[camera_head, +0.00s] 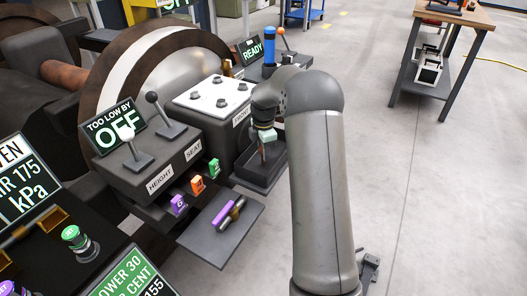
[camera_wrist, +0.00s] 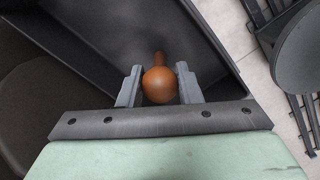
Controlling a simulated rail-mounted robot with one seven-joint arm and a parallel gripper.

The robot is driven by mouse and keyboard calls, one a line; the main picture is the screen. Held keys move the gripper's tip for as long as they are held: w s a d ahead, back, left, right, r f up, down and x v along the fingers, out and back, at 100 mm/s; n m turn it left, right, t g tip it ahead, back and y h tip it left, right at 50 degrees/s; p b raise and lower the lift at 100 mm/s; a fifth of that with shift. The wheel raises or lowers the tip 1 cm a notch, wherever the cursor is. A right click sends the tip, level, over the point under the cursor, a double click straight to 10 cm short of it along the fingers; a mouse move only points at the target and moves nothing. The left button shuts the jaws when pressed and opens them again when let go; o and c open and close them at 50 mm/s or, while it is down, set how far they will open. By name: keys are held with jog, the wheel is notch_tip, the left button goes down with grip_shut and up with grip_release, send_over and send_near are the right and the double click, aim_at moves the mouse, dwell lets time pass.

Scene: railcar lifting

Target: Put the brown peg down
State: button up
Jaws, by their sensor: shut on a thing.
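The brown peg (camera_wrist: 160,86) has a round ball head and a thin stem. My gripper (camera_wrist: 159,90) is shut on it, with a grey finger on each side of the ball. In the head view my gripper (camera_head: 266,135) points down, and the peg (camera_head: 262,152) hangs upright below it, small and partly hidden. Beneath is a dark open tray (camera_head: 251,180); its dark walls also show in the wrist view (camera_wrist: 215,45). I cannot tell whether the peg's lower end touches the tray floor.
A console with HEIGHT and SEAT levers (camera_head: 158,150) stands left of the tray. A white plate with knobs (camera_head: 212,96) and a blue cylinder (camera_head: 269,54) stand behind. My arm covers the tray's right side.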

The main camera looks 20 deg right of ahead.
jog(key=shift+f, duration=0.1)
jog(key=o, duration=1)
notch_tip(320, 180, up, 12)
jog(key=p, duration=0.3)
jog(key=shift+f, duration=0.15)
jog(key=s+a+r+m, duration=0.2)
jog(key=s+a+m, duration=0.25)
jog(key=s, duration=0.25)
jog(key=s+a+r+m, duration=0.2)
jog(key=s+a+m, duration=0.1)
jog(key=s+a, duration=0.3)
jog(key=s+a+f+m, duration=0.2)
jog(key=s+m, duration=0.3)
jog(key=s, duration=0.6)
jog(key=s+a+f+m, duration=0.2)
jog(key=s+m, duration=0.3)
jog(key=s, duration=0.7)
jog(key=shift+a+f+g, duration=0.2)
jog(key=shift+a+g, duration=0.1)
jog(key=shift+a, duration=0.2)
